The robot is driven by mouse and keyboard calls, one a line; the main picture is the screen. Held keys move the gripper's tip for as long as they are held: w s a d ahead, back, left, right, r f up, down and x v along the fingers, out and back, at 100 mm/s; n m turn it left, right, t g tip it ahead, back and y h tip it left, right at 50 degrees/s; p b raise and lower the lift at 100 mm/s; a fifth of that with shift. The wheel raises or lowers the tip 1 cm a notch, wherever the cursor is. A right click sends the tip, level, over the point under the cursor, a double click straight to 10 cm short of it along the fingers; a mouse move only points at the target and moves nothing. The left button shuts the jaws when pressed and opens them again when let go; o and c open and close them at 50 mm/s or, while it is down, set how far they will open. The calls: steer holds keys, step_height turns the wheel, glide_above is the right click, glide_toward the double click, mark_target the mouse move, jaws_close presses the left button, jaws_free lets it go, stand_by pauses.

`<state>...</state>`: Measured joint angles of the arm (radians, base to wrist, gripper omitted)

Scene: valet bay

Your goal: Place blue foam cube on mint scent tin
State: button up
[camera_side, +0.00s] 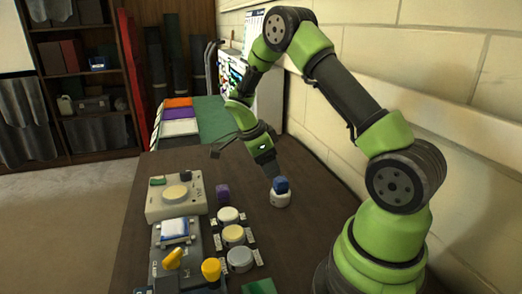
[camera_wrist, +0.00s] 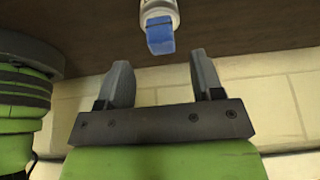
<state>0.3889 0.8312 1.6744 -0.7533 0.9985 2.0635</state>
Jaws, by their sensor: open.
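The blue foam cube (camera_side: 281,184) rests on top of a small white round holder (camera_side: 280,199) on the dark table. In the wrist view the cube (camera_wrist: 160,38) and the white holder (camera_wrist: 158,10) are ahead of the fingertips. My gripper (camera_side: 274,172) is just above and beside the cube in the side view. In the wrist view my gripper (camera_wrist: 162,72) is open, with nothing between its fingers. Several pale round tins stand in a column left of the cube, including a far one (camera_side: 228,215), a middle one (camera_side: 234,235) and a near one (camera_side: 240,259). I cannot tell which is mint.
A purple cube (camera_side: 222,193) stands by the far tin. A beige device (camera_side: 175,196), a grey unit with a yellow knob (camera_side: 173,258) and a yellow cylinder (camera_side: 211,270) stand at the left. The brick wall (camera_side: 455,165) runs along the right.

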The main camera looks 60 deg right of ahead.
steer(key=s+a+r+n+t+y, duration=0.1)
steer(key=a+r+n+t, duration=0.1)
steer(key=a+r+n, duration=0.45)
steer(key=s+a+r+n+t+y, duration=0.1)
steer(key=a+r+n+t, duration=0.25)
steer(key=r, duration=0.65)
steer(key=s+a+r+n+t+y, duration=0.3)
steer(key=s+a+r+n+t, duration=0.1)
steer(key=s+a+n, duration=0.6)
steer(key=shift+s+a+n+t, duration=0.25)
steer(key=shift+s+n+t, duration=0.3)
steer(key=shift+n, duration=0.95)
steer(key=shift+s+r, duration=0.1)
